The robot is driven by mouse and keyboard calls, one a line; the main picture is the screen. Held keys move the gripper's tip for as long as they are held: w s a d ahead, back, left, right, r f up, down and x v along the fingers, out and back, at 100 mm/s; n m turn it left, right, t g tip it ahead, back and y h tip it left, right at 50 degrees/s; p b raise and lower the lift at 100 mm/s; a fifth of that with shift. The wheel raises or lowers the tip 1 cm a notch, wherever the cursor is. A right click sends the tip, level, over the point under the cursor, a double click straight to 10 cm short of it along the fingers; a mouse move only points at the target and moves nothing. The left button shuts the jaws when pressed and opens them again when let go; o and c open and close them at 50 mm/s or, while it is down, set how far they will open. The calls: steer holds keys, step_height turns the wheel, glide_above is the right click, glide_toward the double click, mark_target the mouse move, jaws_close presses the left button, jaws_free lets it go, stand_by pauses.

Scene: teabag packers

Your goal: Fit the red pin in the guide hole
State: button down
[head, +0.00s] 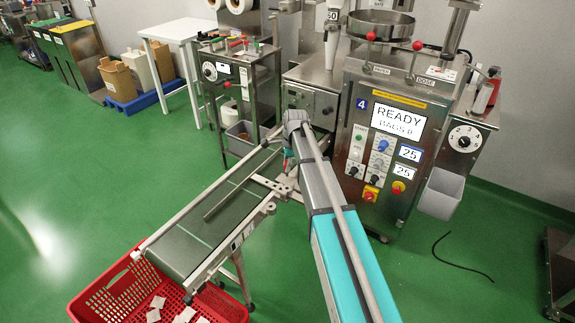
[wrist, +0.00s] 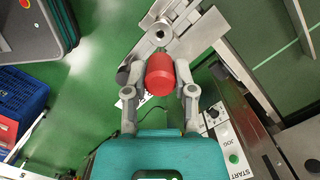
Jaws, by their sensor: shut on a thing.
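The red pin (wrist: 160,76) shows in the wrist view as a red knob seen from above. My gripper (wrist: 161,70) is shut on it, one finger on each side. A metal bracket (wrist: 192,42) at the side of the conveyor lies just beyond the knob, with a round boss and a small hole (wrist: 160,34). The pin's lower end is hidden under the knob, so I cannot tell whether it touches the bracket. In the head view my arm reaches over the conveyor's right side near the bracket (head: 282,186); the held pin is not clearly visible there.
The conveyor (head: 200,232) slopes toward a red crate (head: 82,305) holding white teabags. The packing machine (head: 350,150) stands right of it, its screen reading READY. A control box with a START JOG label (wrist: 222,125) is close to the gripper's right. Green floor is open at left.

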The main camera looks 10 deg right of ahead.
mark_target(287, 175)
steer(key=shift+f+b, duration=2.3)
steer(key=shift+f, duration=0.25)
steer(key=shift+f+b, duration=2.05)
steer(key=shift+b, duration=0.05)
stand_by(0.6)
steer(key=shift+c, duration=1.8)
jaws_free()
steer(key=shift+r, duration=0.15)
step_height(287, 175, up, 10)
steer(key=p, duration=1)
